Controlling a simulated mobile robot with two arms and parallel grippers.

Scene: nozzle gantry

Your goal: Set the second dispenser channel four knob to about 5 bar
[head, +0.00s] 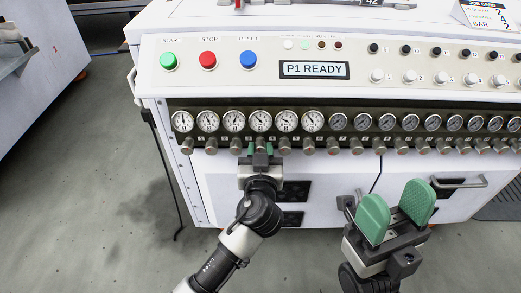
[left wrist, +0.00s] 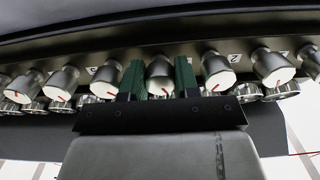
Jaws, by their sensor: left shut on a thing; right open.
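A row of round pressure gauges (head: 260,121) runs along the white machine's front, with a grey knob under each. My left gripper (head: 261,150) is at the knob below the fourth gauge from the left. In the left wrist view, its green fingers are shut on that knob (left wrist: 160,70), one on each side. The knob's white end has a red mark near its lower edge. The gauge needle is too small to read. I cannot tell which dispenser this knob belongs to. My right gripper (head: 396,202) is open and empty, in front of the machine at the right.
Neighbouring knobs (left wrist: 217,70) stand close on both sides of the held one. Above the gauges are green, red and blue buttons, and a display (head: 314,69) reading "P1 READY". A cabinet handle (head: 460,182) is near my right gripper. Floor at left is clear.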

